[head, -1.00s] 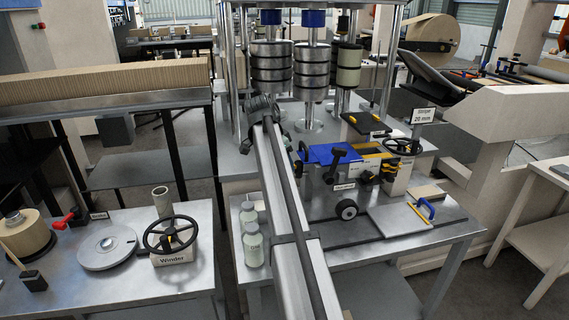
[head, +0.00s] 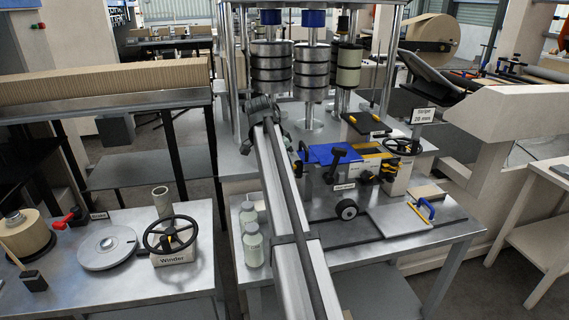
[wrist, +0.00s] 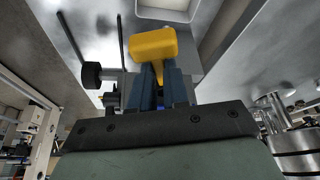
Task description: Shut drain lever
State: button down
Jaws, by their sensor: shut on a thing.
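The drain lever (wrist: 153,44) appears to be the yellow T-shaped handle in the wrist view, with a wide, rounded head and a narrower stem. My gripper (wrist: 160,83) has its two dark blue fingers closed on the stem, just below the head. The fingers hide the lower part of the stem. A grey block with a dark round knob (wrist: 91,75) sits beside and behind the lever. In the head view, my arm crosses the middle of the picture and its far end hides the fingertips. I cannot make out the held lever there.
Steel cylinders (head: 270,66) hang between posts behind my arm. A blue-topped fixture (head: 330,153) and a black handwheel (head: 402,147) stand on the bench to its right. Pale bottles (head: 252,245) stand close left of the arm. A winder wheel (head: 170,234) is further left.

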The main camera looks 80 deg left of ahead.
aim_at(295, 167)
jog(key=shift+d, duration=0.1)
dwell(0.3)
jog(key=w+d+n, duration=0.1)
jog(key=n, duration=0.1)
jog(key=d+n+g+y, duration=0.1)
jog(key=n, duration=0.2)
jog(key=w+d+n+g+y, duration=0.1)
jog(key=n, duration=0.2)
jog(key=shift+w, duration=0.3)
jog(key=shift+w+d+n+g+y, duration=0.1)
jog(key=shift+w+n+g+y, duration=0.15)
jog(key=shift+n, duration=0.45)
jog(key=shift+w+n+g+y, duration=0.15)
jog(key=shift+w+n+g, duration=0.2)
jog(key=shift+n, duration=0.35)
jog(key=c, duration=1.1)
grip_release()
jog(key=shift+r, duration=0.1)
